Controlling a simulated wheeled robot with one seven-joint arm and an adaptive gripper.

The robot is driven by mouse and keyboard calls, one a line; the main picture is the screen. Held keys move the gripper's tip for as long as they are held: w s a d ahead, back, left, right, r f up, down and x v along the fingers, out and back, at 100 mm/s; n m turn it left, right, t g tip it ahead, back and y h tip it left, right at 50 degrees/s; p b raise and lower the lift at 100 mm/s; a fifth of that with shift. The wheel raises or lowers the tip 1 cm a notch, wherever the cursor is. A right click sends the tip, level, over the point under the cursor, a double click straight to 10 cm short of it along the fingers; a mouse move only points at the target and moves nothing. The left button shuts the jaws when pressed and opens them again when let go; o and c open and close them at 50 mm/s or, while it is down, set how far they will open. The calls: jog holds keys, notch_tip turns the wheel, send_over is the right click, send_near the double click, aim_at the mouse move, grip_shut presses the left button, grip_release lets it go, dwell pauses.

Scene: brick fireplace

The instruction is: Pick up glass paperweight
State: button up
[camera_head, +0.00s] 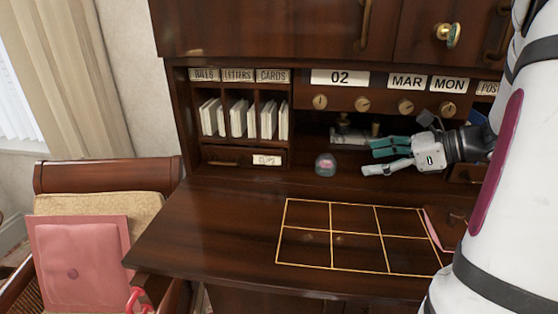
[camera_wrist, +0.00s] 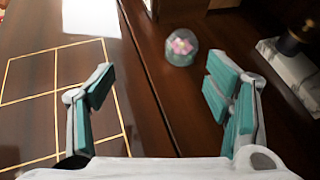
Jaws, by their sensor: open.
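The glass paperweight (camera_head: 326,164) is a small clear rounded piece with a pink centre. It sits on the dark wooden desk, in front of the pigeonholes, left of my gripper (camera_head: 373,160) in the head view. In the wrist view the paperweight (camera_wrist: 181,47) lies ahead of the fingertips, between their lines but nearer the right finger. My gripper (camera_wrist: 158,80) is open and empty, with teal pads on both fingers. The fingers do not touch the paperweight.
A yellow-lined grid (camera_head: 331,231) marks the desk top. Card slots (camera_head: 240,118) stand behind at the left. A pink item (camera_head: 437,228) lies at the grid's right. The desk's left part is clear.

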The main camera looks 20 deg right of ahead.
aim_at(335, 161)
jog(key=shift+w+d+f+m+t, duration=0.3)
jog(key=shift+d+f+m, duration=0.1)
jog(key=shift+d, duration=0.25)
jog(key=shift+w+d+f+m+t, duration=0.2)
jog(key=shift+w+d+f+m, duration=0.15)
jog(key=shift+d, duration=0.25)
jog(key=x, duration=1.3)
jog(key=shift+w+d+f, duration=0.15)
jog(key=shift+w+d, duration=0.05)
jog(key=shift+w, duration=0.2)
jog(key=c, duration=1.5)
